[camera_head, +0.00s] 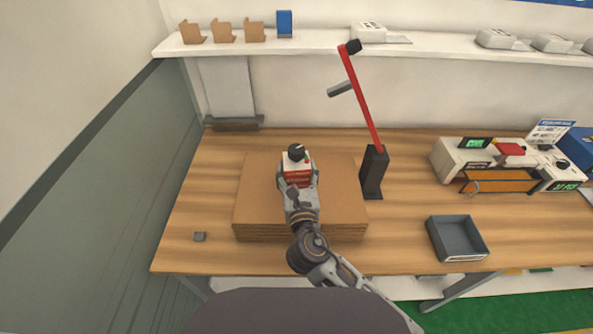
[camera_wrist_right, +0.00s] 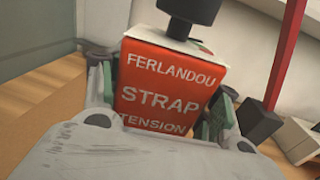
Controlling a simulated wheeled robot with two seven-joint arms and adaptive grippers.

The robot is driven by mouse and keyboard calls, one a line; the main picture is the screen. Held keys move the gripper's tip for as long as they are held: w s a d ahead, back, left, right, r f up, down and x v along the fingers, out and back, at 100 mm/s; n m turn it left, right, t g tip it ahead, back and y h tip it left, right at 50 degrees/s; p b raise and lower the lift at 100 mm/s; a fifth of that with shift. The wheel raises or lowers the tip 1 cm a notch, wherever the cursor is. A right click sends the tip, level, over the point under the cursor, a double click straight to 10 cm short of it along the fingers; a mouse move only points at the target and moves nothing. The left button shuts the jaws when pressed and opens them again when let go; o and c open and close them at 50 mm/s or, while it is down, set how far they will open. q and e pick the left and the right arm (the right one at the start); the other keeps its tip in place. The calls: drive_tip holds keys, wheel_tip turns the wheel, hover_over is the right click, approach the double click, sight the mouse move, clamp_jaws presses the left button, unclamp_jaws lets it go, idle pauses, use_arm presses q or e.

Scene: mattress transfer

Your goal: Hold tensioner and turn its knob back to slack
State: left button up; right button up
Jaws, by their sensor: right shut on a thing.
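The strap tensioner is a red and white block (camera_head: 297,171) with a black knob (camera_head: 296,152) on its top. It stands over the stack of brown cardboard (camera_head: 255,185) on the table. My right gripper (camera_head: 298,183) is shut on the tensioner from the near side. In the right wrist view the tensioner's red face (camera_wrist_right: 165,88) reads "FERLANDOU STRAP TENSION", and the black knob (camera_wrist_right: 190,8) is cut off by the top edge. Gripper fingers show at both sides of the red face. My left gripper is not in view.
A black stand with a red arm (camera_head: 372,172) rises right of the cardboard. A grey tray (camera_head: 484,236) lies at the front right, and a white machine with an orange panel (camera_head: 500,181) stands farther right. A shelf (camera_head: 310,42) runs behind.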

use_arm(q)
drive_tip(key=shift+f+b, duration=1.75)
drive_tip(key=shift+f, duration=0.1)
use_arm(e)
drive_tip(key=shift+f, duration=3.25)
